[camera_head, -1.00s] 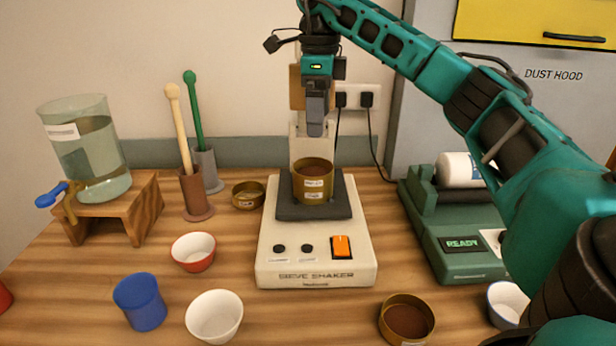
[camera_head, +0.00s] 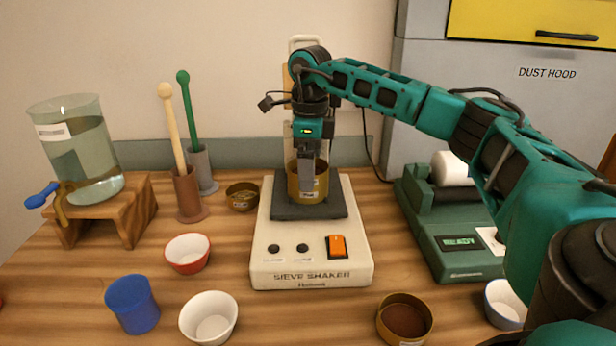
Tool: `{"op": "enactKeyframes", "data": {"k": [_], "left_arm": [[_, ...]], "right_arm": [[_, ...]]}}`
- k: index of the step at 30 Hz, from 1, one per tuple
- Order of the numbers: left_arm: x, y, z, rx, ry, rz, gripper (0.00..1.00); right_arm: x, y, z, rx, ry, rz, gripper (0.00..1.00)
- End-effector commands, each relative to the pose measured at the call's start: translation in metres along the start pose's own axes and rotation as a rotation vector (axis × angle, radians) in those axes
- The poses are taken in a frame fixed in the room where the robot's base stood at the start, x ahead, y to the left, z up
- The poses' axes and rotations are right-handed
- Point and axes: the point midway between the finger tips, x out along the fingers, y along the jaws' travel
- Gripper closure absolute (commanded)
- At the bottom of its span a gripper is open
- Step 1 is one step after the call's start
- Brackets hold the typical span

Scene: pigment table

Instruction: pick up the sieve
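The brass sieve (camera_head: 321,184) stands upright on the black plate (camera_head: 290,211) of the sieve shaker (camera_head: 263,262) in the middle of the table. My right gripper (camera_head: 306,180) points straight down at the sieve, and a grey finger covers the middle of its front wall. The other finger is hidden, so I cannot tell whether the gripper is open or closed on the wall. My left gripper is not in view.
A shallow brass dish (camera_head: 242,196) lies left of the shaker, and a brass pan with brown contents (camera_head: 405,318) at front right. A green machine (camera_head: 455,235) stands right. Bowls (camera_head: 187,253) (camera_head: 209,318) and a blue cup (camera_head: 132,304) are front left.

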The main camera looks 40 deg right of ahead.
Motion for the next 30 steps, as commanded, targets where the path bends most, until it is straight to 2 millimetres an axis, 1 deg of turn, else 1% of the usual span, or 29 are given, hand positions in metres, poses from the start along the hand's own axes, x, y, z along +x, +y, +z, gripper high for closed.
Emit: {"op": "enactKeyframes", "data": {"k": [2, 16, 25, 30], "left_arm": [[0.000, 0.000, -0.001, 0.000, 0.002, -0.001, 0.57], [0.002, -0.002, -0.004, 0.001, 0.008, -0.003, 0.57], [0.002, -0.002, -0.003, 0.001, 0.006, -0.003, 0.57], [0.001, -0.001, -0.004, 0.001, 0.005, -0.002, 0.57]], "right_arm": [[0.000, 0.000, 0.000, 0.000, 0.000, 0.000, 0.00], [-0.001, 0.000, 0.000, -0.001, 0.000, 0.000, 0.44], [-0.003, 0.000, 0.000, -0.001, -0.001, 0.000, 0.45], [-0.015, 0.000, 0.001, -0.001, -0.004, -0.002, 0.45]]}}
